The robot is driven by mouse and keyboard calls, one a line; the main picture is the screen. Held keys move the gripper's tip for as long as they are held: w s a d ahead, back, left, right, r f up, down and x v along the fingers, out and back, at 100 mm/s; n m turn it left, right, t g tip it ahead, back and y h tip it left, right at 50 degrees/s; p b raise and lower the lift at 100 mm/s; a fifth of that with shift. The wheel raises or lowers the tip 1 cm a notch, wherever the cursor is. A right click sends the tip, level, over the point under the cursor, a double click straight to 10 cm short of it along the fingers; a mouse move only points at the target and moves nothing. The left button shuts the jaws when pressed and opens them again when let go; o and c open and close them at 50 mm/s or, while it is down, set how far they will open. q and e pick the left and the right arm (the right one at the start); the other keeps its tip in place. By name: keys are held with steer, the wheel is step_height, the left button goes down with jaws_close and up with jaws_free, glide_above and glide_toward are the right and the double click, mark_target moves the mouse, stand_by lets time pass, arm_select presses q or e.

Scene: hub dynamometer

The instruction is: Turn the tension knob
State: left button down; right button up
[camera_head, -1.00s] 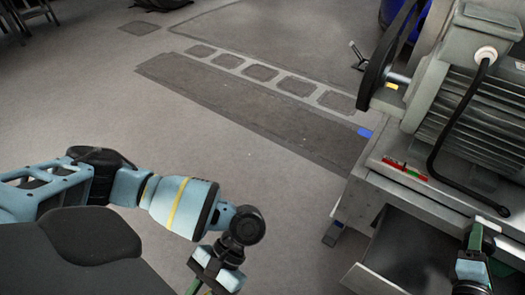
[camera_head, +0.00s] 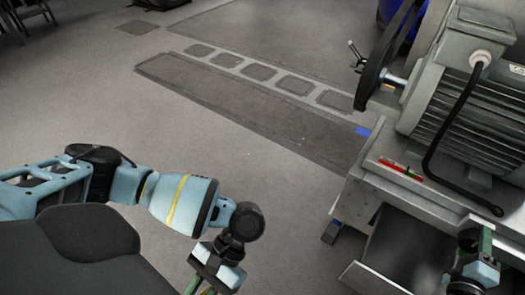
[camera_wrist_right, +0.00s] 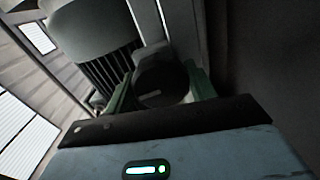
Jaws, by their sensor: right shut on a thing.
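My right gripper (camera_head: 474,250) is at the lower right in the head view, beside the open drawer-like recess under the machine. In the right wrist view its green fingers (camera_wrist_right: 160,92) are shut on a dark round knob (camera_wrist_right: 158,72), which I take as the tension knob. The knob's face shows one pale mark. Its far side and mounting are hidden. My left gripper (camera_head: 208,280) hangs over bare floor at the bottom middle, partly cut off by the frame edge, so its jaws are unclear.
A grey finned motor (camera_head: 475,115) with a black cable stands on the metal machine bench (camera_head: 360,190). A black wheel (camera_head: 385,60) is on its left side. The floor (camera_head: 270,180) to the left is clear.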

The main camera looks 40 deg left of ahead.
arm_select(q)
steer(key=shift+r, duration=0.1)
arm_select(e)
steer(key=shift+f+m, duration=0.1)
steer(key=shift+m, duration=0.3)
steer(key=o, duration=1)
